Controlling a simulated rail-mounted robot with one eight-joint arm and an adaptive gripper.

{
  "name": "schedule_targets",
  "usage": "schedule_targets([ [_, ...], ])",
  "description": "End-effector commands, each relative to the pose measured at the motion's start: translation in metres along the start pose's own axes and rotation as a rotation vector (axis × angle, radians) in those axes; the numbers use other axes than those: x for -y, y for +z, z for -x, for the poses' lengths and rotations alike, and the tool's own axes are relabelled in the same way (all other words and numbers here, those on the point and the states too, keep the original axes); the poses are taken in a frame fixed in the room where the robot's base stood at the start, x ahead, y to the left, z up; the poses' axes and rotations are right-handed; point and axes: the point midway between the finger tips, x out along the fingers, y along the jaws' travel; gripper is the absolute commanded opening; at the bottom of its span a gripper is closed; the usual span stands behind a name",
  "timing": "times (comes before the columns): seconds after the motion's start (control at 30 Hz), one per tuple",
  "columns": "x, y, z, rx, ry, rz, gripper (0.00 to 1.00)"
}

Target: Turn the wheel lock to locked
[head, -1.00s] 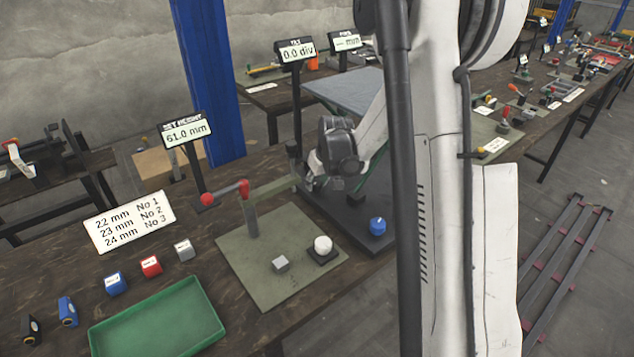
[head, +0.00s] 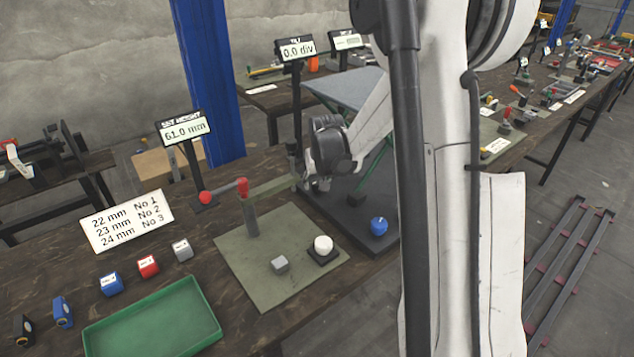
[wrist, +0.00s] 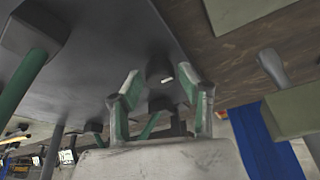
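In the wrist view my gripper (wrist: 160,103) is open, with its two green-padded fingers apart and nothing held between them. A small dark knob-like part with a white mark (wrist: 160,72) shows between and just beyond the fingertips; it may be the wheel lock, but I cannot tell its setting. In the head view my gripper (head: 318,185) hangs over the far left part of a dark base plate (head: 345,215), beside the grey-green bar. The fingertips are small there, and contact cannot be told. A blue knob (head: 379,226) stands on the plate's near right part.
A display reading 61.0 mm (head: 184,128) stands behind. A green tray (head: 150,320), a label card (head: 127,220) and small blocks lie at the left.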

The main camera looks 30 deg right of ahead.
Motion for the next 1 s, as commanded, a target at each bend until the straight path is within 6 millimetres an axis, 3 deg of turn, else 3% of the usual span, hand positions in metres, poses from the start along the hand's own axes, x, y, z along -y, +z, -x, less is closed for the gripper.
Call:
schedule_targets([
  [0.47,0.0,0.0,0.009,0.0,0.0,0.001,0.47],
  [1.0,0.0,0.0,0.092,0.0,0.0,0.001,0.47],
])
